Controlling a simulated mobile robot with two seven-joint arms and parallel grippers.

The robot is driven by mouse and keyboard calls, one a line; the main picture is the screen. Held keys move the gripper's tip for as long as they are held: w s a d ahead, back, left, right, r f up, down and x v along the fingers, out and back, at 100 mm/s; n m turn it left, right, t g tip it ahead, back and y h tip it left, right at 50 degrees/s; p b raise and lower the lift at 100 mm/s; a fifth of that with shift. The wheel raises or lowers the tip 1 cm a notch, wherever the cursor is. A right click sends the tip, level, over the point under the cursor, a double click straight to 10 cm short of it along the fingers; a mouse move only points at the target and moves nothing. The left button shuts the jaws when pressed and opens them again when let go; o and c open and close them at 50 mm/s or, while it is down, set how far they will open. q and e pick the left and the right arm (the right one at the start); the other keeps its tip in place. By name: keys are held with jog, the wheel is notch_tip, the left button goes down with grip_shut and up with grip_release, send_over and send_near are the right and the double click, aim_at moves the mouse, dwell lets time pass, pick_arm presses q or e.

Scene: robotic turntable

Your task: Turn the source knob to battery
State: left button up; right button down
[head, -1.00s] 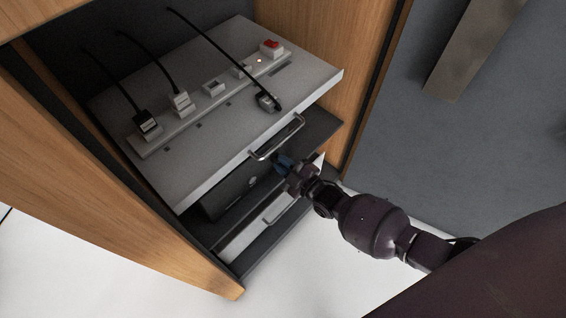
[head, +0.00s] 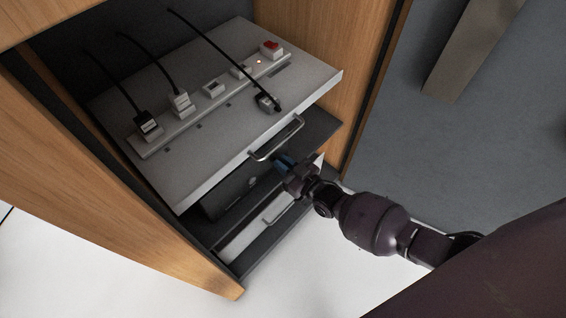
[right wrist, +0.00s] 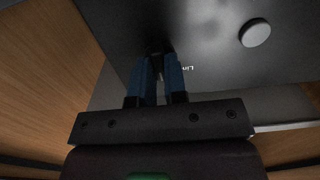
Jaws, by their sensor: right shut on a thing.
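My right gripper (head: 281,163) reaches in under the drawn-out shelf, at the dark front panel of the unit below it. In the right wrist view its blue fingers (right wrist: 160,74) are shut on a small dark knob (right wrist: 157,62), which the fingertips mostly cover. White letters reading "Lin" show just right of the fingers; the rest of the label is hidden or cut off. I cannot read which way the knob points. In the head view the knob is hidden. My left gripper is not in view.
A round light knob (right wrist: 255,33) sits on the same panel. The grey shelf (head: 225,135) with a handle (head: 276,140) overhangs my gripper. It carries a power strip with plugs, a red switch (head: 271,45) and a small light (head: 259,62). Wooden cabinet walls stand on both sides.

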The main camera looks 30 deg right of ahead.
jog(key=m, duration=0.3)
jog(key=shift+d+f+m, duration=0.1)
jog(key=shift+m, duration=0.3)
jog(key=m+b, duration=0.1)
jog(key=m, duration=0.3)
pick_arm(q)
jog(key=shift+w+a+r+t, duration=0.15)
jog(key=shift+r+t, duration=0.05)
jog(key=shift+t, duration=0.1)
pick_arm(e)
jog(key=shift+m, duration=0.7)
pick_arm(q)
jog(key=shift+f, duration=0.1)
pick_arm(e)
jog(key=c, duration=1.2)
grip_release()
jog(key=shift+o, duration=0.2)
pick_arm(q)
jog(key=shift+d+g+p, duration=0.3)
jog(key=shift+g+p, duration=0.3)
jog(key=shift+p, duration=0.55)
pick_arm(e)
jog(key=v, duration=1)
jog(key=shift+s+d, duration=0.2)
jog(key=shift+s, duration=0.15)
